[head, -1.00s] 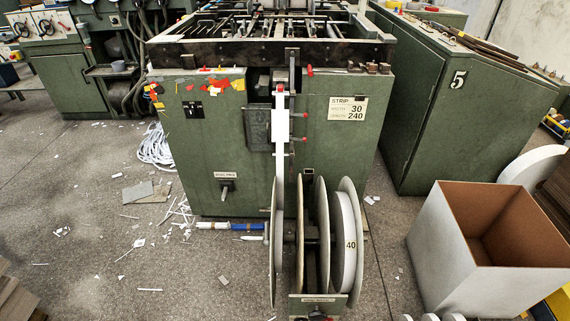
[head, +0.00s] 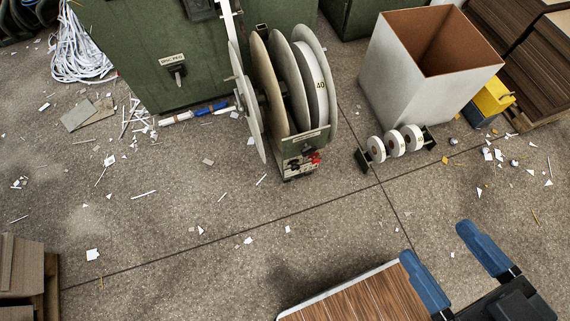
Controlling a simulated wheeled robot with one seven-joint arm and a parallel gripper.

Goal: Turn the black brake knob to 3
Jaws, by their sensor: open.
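The reel stand (head: 302,143) stands on the floor with several upright discs, one marked 40. On its low front panel are a small dark knob (head: 293,164) and a red knob (head: 315,158). They are too small to read any numbers or the dark knob's setting. Another black knob (head: 177,70) is on the green cabinet under a white label, and its pointer is too small to read. My gripper (head: 437,243) is at the lower right, its two blue fingers apart and nothing between them. It is well to the right of and nearer than the reel stand.
A white box (head: 385,75), open at the top, stands behind right. Small white rolls (head: 395,143) on a low holder sit before it. A yellow and grey container (head: 490,98) and stacked brown boards (head: 465,45) are farther right. The floor between has only paper scraps.

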